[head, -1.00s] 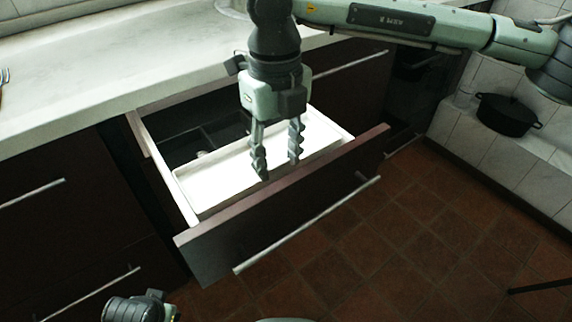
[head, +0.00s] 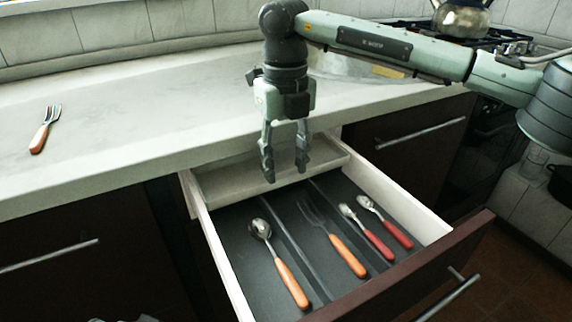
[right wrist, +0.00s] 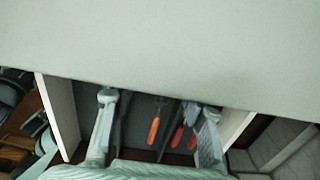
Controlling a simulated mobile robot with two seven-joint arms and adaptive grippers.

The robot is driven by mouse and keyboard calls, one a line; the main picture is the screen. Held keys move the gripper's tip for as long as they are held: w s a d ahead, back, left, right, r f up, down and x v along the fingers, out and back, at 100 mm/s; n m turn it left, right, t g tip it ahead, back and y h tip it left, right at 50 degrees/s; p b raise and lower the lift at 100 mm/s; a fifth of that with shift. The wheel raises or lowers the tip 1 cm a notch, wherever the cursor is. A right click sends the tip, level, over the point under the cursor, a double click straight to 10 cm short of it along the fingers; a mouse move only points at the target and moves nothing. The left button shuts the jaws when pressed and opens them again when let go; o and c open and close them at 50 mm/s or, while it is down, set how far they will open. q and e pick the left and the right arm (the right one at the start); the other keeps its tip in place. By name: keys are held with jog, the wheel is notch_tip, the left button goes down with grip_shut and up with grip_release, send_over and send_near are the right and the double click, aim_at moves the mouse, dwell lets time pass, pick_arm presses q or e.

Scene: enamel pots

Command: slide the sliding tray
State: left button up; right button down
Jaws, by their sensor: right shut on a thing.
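The sliding tray (head: 228,182) is a shallow pale tray across the back of the open drawer (head: 212,240), partly under the counter edge in the head view. My right gripper (head: 286,172) points down at the tray. It is shut on the tray with its fingers well apart; the exact contact is hard to see. In the right wrist view my right gripper (right wrist: 155,105) shows both fingers in front of the drawer. My left gripper is not clearly visible.
The uncovered drawer front holds orange-handled cutlery (head: 290,284) and two red-handled spoons (head: 375,240) in dark compartments. An orange-handled fork (head: 45,130) lies on the pale counter (head: 130,120). A kettle (head: 460,18) stands on the stove at the back right.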

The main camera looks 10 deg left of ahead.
jog(key=shift+w+a, duration=0.3)
jog(key=shift+w, duration=0.1)
jog(key=c, duration=0.8)
grip_release()
jog(key=shift+c, duration=0.2)
jog(key=shift+r, duration=0.15)
notch_tip(320, 180, up, 12)
